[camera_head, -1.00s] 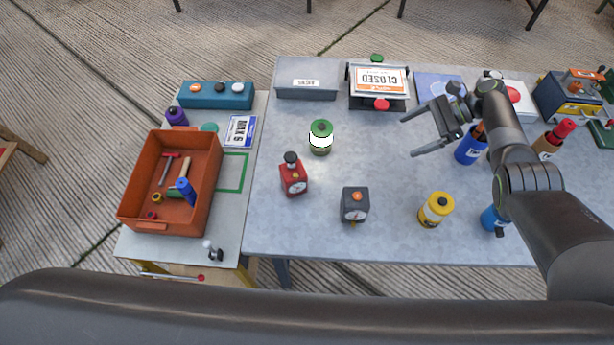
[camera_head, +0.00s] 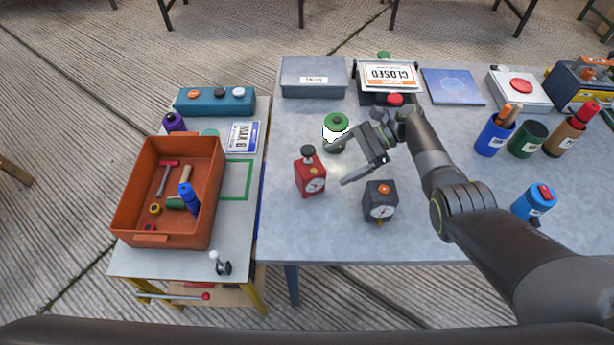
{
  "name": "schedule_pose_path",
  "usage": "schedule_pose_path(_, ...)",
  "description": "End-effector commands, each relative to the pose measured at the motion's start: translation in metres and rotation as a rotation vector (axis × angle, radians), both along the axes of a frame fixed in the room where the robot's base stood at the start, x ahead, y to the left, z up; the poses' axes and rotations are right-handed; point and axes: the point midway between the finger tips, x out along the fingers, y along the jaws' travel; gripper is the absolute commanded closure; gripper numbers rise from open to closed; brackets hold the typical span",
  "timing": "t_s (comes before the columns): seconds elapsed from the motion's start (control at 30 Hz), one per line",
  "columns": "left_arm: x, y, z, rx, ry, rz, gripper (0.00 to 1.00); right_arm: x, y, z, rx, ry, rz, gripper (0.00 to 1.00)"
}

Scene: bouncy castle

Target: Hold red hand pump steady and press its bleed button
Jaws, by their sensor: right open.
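The red hand pump (camera_head: 310,178) stands upright on the grey table, with a black knob on top and a round dial on its front. My right gripper (camera_head: 335,164) is open and empty. Its two fingers point left toward the pump, just to the pump's right and apart from it as far as I can see. One finger overlaps the green-lidded jar behind in the picture. My left gripper is not in view; a dark arm link of mine crosses the bottom edge.
A green-lidded jar (camera_head: 336,121) stands behind the pump. A dark grey box with a dial (camera_head: 380,205) stands to the right, near my gripper. An orange crate of tools (camera_head: 213,200) sits on the left table. The table in front of the pump is clear.

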Motion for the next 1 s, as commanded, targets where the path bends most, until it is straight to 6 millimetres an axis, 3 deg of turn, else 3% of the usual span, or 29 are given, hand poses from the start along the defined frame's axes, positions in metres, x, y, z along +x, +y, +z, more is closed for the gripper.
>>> schedule_pose_path(0.3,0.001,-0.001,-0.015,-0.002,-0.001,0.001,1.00,-0.013,0.040,-0.025,0.001,0.000,0.000,0.08)
schedule_pose_path(0.5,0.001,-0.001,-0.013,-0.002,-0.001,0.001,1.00,-0.019,0.060,-0.035,0.001,0.002,0.000,0.08)
schedule_pose_path(1.0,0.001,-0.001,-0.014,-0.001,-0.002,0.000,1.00,-0.022,0.070,-0.041,0.000,0.000,-0.001,0.08)
